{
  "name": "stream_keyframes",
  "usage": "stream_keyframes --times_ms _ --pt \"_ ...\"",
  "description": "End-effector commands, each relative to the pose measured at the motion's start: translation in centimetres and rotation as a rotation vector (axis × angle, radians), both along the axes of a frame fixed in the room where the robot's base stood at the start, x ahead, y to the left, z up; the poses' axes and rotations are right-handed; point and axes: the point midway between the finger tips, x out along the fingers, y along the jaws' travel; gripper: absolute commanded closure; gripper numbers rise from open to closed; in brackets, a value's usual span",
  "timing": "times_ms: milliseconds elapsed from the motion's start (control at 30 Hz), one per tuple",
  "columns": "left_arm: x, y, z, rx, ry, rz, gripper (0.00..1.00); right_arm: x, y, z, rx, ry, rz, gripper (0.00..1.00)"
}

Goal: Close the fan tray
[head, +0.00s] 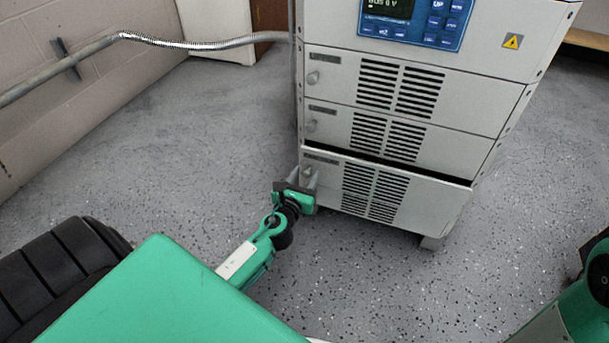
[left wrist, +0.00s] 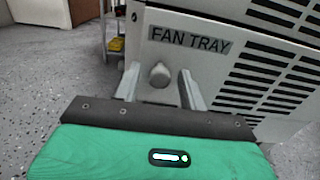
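The fan tray (head: 383,193) is the lowest drawer of the grey cabinet (head: 425,53); its front stands a little forward, with a dark gap along its top edge. In the left wrist view its front carries the label "FAN TRAY" (left wrist: 190,39), with a round knob (left wrist: 160,74) below. My left gripper (head: 309,180) is at the left end of the tray front. In the wrist view its fingers are apart, one on each side of the knob, with visible space between; whether the tips touch the tray front is unclear. My right gripper is out of view.
Two closed vented drawers, the upper (head: 400,88) and the middle (head: 397,134), sit above the tray, under a blue control panel (head: 415,22). A conduit (head: 180,43) runs from the left wall to the cabinet. The speckled floor (head: 190,130) around the cabinet is clear.

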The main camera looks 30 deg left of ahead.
Motion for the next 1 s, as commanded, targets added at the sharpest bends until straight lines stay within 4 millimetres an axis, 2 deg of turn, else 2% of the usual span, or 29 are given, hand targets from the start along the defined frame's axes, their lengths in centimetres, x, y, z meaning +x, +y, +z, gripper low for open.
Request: stream_keyframes --times_ms 33,200,367,700,1000 --pt "0.0 0.0 0.0 0.0 0.0 0.0 0.68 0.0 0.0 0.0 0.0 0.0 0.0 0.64" --pt "0.0 0.0 0.0 0.0 0.0 0.0 1.0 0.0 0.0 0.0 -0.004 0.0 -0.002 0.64" --pt "0.1 0.0 0.0 0.0 0.0 0.0 1.0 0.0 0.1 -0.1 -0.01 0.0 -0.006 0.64" --pt "3.3 0.8 0.0 0.001 0.0 0.0 1.0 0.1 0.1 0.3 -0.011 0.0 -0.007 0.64" --pt "3.6 1.0 0.1 0.001 -0.003 0.001 1.0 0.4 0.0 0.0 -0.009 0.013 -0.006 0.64"
